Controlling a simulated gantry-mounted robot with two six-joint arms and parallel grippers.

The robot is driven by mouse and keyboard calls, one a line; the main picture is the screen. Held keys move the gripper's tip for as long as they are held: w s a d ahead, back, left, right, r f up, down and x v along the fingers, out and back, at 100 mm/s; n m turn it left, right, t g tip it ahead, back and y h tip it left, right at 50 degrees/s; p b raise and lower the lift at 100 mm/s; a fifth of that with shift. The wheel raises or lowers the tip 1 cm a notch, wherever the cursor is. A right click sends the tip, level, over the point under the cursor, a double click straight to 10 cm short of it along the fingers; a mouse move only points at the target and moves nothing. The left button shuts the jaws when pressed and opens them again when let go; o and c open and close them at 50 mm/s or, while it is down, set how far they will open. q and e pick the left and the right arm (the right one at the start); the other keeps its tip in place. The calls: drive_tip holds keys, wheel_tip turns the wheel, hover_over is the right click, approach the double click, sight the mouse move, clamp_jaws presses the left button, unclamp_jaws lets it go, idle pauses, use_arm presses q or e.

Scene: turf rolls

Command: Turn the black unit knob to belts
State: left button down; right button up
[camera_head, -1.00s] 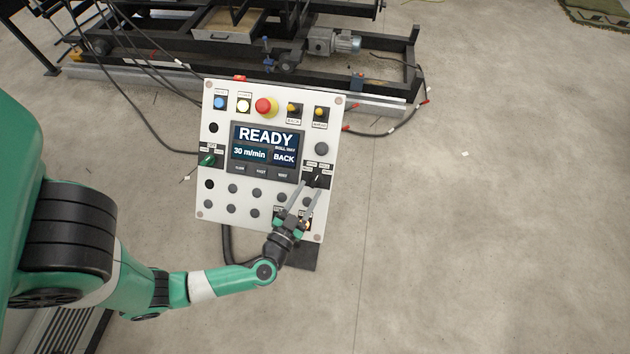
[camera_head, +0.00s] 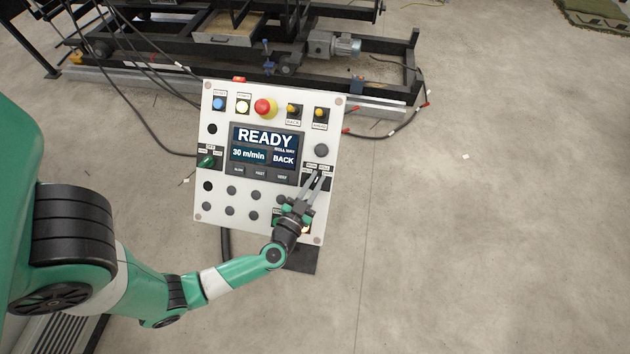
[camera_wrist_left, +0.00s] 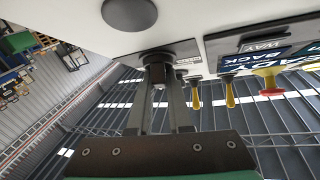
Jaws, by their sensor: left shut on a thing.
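The white control panel (camera_head: 222,128) stands upright with a lit screen (camera_head: 265,149) reading READY, 30 m/min and BACK. The black unit knob (camera_wrist_left: 158,57) is on the panel's right side, below and right of the screen. My left gripper (camera_head: 315,176) reaches up from below, and its two fingers are shut on the knob. In the wrist view the fingers (camera_wrist_left: 158,84) lie on either side of the knob. The fingers cover most of the knob in the head view, so I cannot read its setting. My right gripper is not in view.
A red emergency button (camera_head: 265,108) and yellow-tipped switches (camera_head: 293,109) line the panel's top. A green knob (camera_head: 206,161) is at its left. Black machinery (camera_head: 300,75) and cables lie behind.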

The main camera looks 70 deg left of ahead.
use_arm(q)
drive_tip(key=shift+f+n, duration=0.25)
drive_tip(key=shift+n, duration=0.15)
drive_tip(key=n+g+y+p, duration=0.1)
drive_tip(key=n+g+y, duration=0.1)
drive_tip(key=n, duration=0.1)
drive_tip(key=shift+r+g+p, duration=0.1)
drive_tip(key=shift+g+p, duration=0.2)
drive_tip(key=shift+p, duration=0.1)
drive_tip(key=n+g+y, duration=0.1)
drive_tip(key=n, duration=0.1)
drive_tip(key=shift+n+g, duration=0.4)
drive_tip(key=n+g+y, duration=0.1)
drive_tip(key=n+g, duration=0.1)
drive_tip(key=shift+n+y, duration=0.3)
drive_tip(key=shift+n, duration=0.1)
drive_tip(key=n+g, duration=0.2)
drive_tip(key=n, duration=0.1)
drive_tip(key=n+g+b, duration=0.1)
drive_tip(key=n+g, duration=0.2)
drive_tip(key=shift+s+f+g, duration=0.1)
drive_tip(key=shift+f+g, duration=0.1)
drive_tip(key=shift+g, duration=0.1)
drive_tip(key=n+g+h+b, duration=0.1)
drive_tip(key=n+g+h, duration=0.1)
drive_tip(key=n+g, duration=0.2)
drive_tip(key=shift+s+n+b, duration=0.1)
drive_tip(key=shift+n+b, duration=0.25)
drive_tip(key=shift+n, duration=0.55)
drive_tip(key=shift+g, duration=0.4)
